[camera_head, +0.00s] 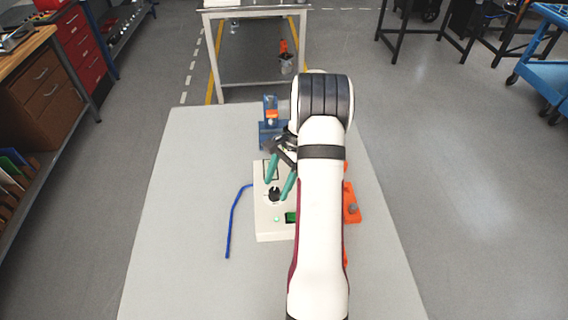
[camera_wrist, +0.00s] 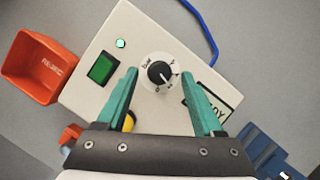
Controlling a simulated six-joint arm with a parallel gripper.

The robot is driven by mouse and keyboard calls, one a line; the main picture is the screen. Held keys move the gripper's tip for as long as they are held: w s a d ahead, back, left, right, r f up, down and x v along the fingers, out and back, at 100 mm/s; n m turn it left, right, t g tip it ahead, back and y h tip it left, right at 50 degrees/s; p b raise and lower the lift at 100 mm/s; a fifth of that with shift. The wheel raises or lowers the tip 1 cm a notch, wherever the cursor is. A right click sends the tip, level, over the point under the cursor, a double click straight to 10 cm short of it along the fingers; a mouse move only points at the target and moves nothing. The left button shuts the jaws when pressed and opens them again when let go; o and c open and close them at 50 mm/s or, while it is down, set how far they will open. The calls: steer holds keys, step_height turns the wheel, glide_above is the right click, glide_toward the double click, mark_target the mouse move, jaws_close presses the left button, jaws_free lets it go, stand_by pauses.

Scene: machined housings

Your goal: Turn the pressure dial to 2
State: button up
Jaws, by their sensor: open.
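The pressure dial (camera_wrist: 159,73) is a black knob on a white scale ring marked "bar", on the face of a cream control box (camera_wrist: 130,40). In the head view the dial (camera_head: 274,194) sits on the box (camera_head: 270,232), just below my fingers. My gripper (camera_head: 280,181) has two teal fingers, apart and empty. In the wrist view the fingers of my gripper (camera_wrist: 160,86) stand on either side of the dial, with a gap to the knob on each side. The pointer's exact reading is too small to tell. My arm hides the box's right part in the head view.
A blue cable (camera_head: 232,220) lies left of the box. A blue fixture (camera_head: 270,132) stands behind. The grey table's left side (camera_head: 190,200) is clear.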

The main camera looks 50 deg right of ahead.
steer(key=v, duration=1.4)
steer(key=shift+r, duration=0.1)
steer(key=w+a+r+n, duration=0.2)
steer(key=a+r+n, duration=0.25)
steer(key=a, duration=0.75)
steer(key=s+a+r+n+g+h, duration=0.1)
steer(key=s+a+n, duration=0.15)
steer(key=a, duration=0.55)
steer(key=s+a+r+n+h, duration=0.1)
steer(key=s+a+r+n, duration=0.15)
steer(key=a, duration=0.55)
steer(key=s+a+f+n, duration=0.2)
steer(key=s+a+f, duration=0.1)
steer(key=s, duration=0.3)
steer(key=s+a+f+n, duration=0.3)
steer(key=s+a, duration=0.3)
steer(key=s, duration=0.1)
steer(key=shift+a+n+h, duration=0.2)
steer(key=shift+n+h, duration=0.1)
steer(key=shift+n, duration=0.05)
